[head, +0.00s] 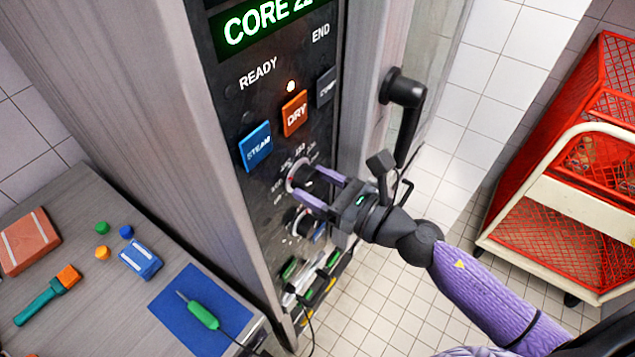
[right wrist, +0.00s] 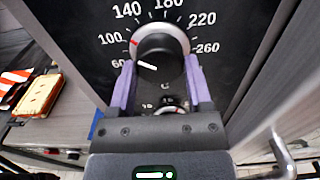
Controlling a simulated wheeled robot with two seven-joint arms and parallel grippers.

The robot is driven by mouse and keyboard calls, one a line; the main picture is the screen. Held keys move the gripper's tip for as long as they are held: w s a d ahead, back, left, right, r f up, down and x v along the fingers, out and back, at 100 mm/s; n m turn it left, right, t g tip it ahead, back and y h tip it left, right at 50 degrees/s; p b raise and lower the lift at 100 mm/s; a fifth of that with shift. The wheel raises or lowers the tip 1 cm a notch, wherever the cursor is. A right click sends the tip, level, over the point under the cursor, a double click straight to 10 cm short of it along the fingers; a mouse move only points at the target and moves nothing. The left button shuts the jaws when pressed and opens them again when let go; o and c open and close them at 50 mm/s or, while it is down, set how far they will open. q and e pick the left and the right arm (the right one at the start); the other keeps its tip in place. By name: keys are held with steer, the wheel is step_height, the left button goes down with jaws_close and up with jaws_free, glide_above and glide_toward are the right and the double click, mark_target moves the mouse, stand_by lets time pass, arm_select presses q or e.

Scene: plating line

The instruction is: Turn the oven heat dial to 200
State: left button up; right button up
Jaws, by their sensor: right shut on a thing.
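The oven heat dial (head: 293,174) is a round black knob with a pale rim on the dark control panel. In the right wrist view the heat dial (right wrist: 160,46) sits inside a printed scale from 60 to 260. A red mark on its rim is at the left, near 100. A white line shows on the knob's lower left face. My right gripper (head: 314,187) is shut on the dial, with one purple finger on each side, as the right wrist view also shows (right wrist: 160,80). My left gripper is not in view.
A second dial (head: 299,222) is just below, partly hidden by my gripper. Blue STEAM (head: 256,147) and orange DRY (head: 294,113) buttons sit above. A black door handle (head: 404,100) projects at the right. A counter (head: 75,300) with tools is left; a red basket cart (head: 540,235) stands right.

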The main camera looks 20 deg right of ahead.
steer(key=shift+m, duration=0.3)
steer(key=m+p, duration=0.1)
steer(key=m, duration=0.2)
steer(key=shift+r+m, duration=0.1)
steer(key=shift+m, duration=0.3)
steer(key=m+p, duration=0.1)
steer(key=m, duration=0.3)
steer(key=shift+a+m+p, duration=0.1)
steer(key=shift+m+p, duration=0.2)
steer(key=shift+p, duration=0.1)
steer(key=m+p, duration=0.1)
steer(key=m, duration=0.3)
steer(key=shift+r+p, duration=0.1)
steer(key=shift+p, duration=0.2)
steer(key=shift+m+p, duration=0.75)
steer(key=shift+m, duration=1.55)
steer(key=o, duration=1.3)
